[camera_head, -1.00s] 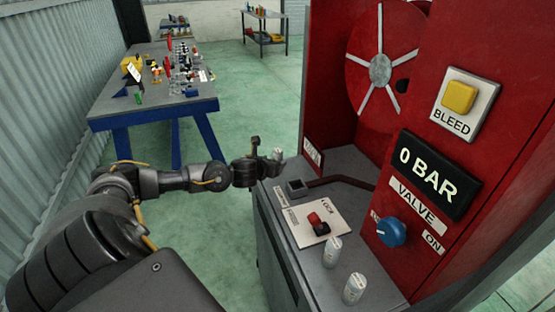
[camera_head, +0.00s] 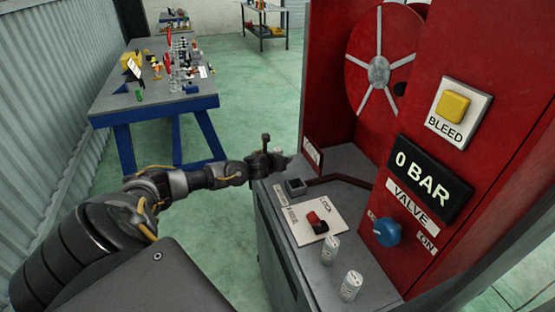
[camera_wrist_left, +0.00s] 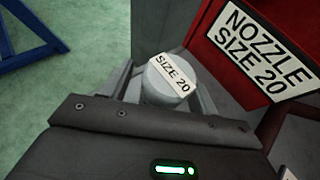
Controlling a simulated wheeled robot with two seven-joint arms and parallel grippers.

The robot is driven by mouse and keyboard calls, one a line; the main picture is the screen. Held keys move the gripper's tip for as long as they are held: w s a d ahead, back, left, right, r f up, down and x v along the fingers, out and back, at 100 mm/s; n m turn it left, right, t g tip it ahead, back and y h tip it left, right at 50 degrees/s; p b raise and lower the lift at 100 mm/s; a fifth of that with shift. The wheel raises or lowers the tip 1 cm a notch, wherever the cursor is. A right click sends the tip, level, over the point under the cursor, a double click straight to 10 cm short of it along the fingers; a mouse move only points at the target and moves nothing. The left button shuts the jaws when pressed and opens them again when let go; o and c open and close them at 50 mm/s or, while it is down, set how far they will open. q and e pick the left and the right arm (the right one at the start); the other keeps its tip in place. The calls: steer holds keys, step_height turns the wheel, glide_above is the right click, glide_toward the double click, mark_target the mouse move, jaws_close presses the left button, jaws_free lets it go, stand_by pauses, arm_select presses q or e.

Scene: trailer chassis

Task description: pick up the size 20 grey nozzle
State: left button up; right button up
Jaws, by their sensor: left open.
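The size 20 grey nozzle (camera_wrist_left: 168,82) is a short grey cylinder with a white "SIZE 20" label on top, in the middle of the left wrist view. In the head view it is a small grey spot (camera_head: 282,153), largely hidden by my gripper. My left gripper (camera_head: 276,157) is at the far left corner of the red machine's grey counter. In the left wrist view its open fingers (camera_wrist_left: 168,88) lie on either side of the nozzle. I cannot tell whether either finger touches it. My right gripper is not in view.
A "NOZZLE SIZE 20" sign (camera_wrist_left: 262,50) is on the red wall close beside. Two other grey nozzles (camera_head: 330,251) (camera_head: 351,286) stand on the counter front. A red switch (camera_head: 317,222) and a hose (camera_head: 338,181) are nearby. A cluttered blue-legged table (camera_head: 150,105) stands behind left.

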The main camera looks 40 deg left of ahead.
arm_select(q)
steer(key=shift+c, duration=0.4)
steer(key=c, duration=1.1)
steer(key=shift+r, duration=0.1)
steer(key=shift+w+r, duration=0.1)
steer(key=shift+r, duration=0.4)
steer(key=s+a+r+b, duration=0.1)
steer(key=s+r+b, duration=0.1)
steer(key=s+r, duration=0.2)
steer(key=s+a+r+b, duration=0.1)
steer(key=s+r, duration=0.3)
steer(key=s, duration=0.1)
steer(key=s+a+r+b, duration=0.1)
steer(key=s+r+b, duration=0.1)
steer(key=s+r, duration=0.1)
steer(key=shift+s+a+r+b, duration=0.1)
steer(key=shift+s+r+b, duration=0.1)
steer(key=shift+s, duration=0.25)
steer(key=shift+s+a+r+b, duration=0.1)
steer(key=shift+s+r+b, duration=0.1)
steer(key=shift+s, duration=0.2)
